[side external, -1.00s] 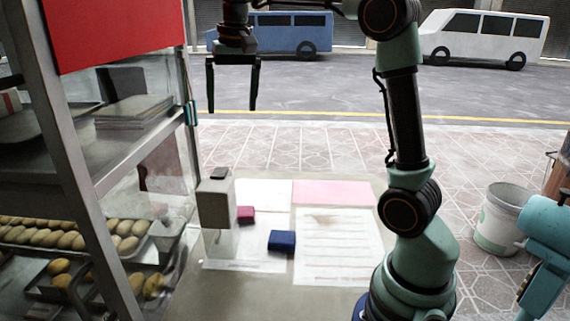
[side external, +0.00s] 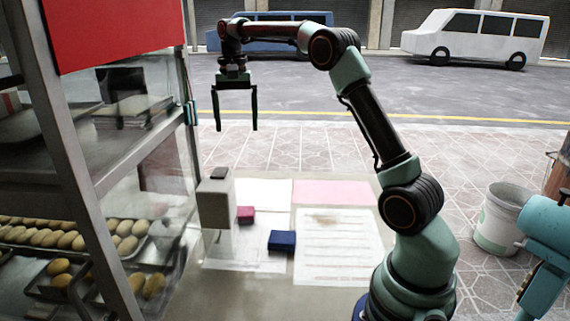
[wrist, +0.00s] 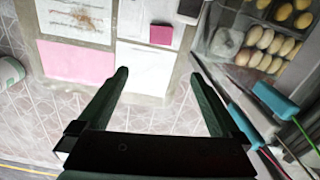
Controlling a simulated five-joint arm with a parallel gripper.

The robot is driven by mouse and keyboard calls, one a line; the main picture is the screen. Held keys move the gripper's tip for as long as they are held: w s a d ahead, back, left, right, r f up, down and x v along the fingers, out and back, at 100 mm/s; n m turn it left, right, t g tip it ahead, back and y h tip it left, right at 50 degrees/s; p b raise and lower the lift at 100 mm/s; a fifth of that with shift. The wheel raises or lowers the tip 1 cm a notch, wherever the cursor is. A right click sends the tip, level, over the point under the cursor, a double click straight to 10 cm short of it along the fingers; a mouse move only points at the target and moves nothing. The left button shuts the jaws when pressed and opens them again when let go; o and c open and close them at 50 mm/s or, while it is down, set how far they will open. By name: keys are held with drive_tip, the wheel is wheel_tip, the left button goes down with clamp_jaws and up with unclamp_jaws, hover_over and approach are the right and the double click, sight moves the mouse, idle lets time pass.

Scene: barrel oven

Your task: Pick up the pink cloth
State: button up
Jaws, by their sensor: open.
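The pink cloth (side external: 245,215) is a small folded magenta square on the table, beside the grey box and left of a blue cloth (side external: 282,240). In the wrist view the pink cloth (wrist: 161,35) lies at the upper middle, beyond the fingertips. My gripper (side external: 236,128) hangs fingers down, open and empty, well above the table. In the wrist view its two fingers (wrist: 160,76) are spread wide with nothing between them.
A grey box (side external: 215,204) with a dark top stands close to the left of the pink cloth. A glass display case with trays of buns (side external: 58,240) is at the left. Flat papers (side external: 340,247) and a pink sheet (side external: 333,192) lie on the table. A white bucket (side external: 500,220) stands at right.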

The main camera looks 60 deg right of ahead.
hover_over(243, 208)
wheel_tip(243, 208, down, 21)
drive_tip(key=shift+s+a+f, duration=0.1)
drive_tip(key=shift+s+a, duration=0.05)
drive_tip(key=shift+w+f, duration=0.2)
drive_tip(key=shift+f, duration=2.6)
drive_tip(key=shift+c, duration=0.3)
drive_tip(key=c, duration=1)
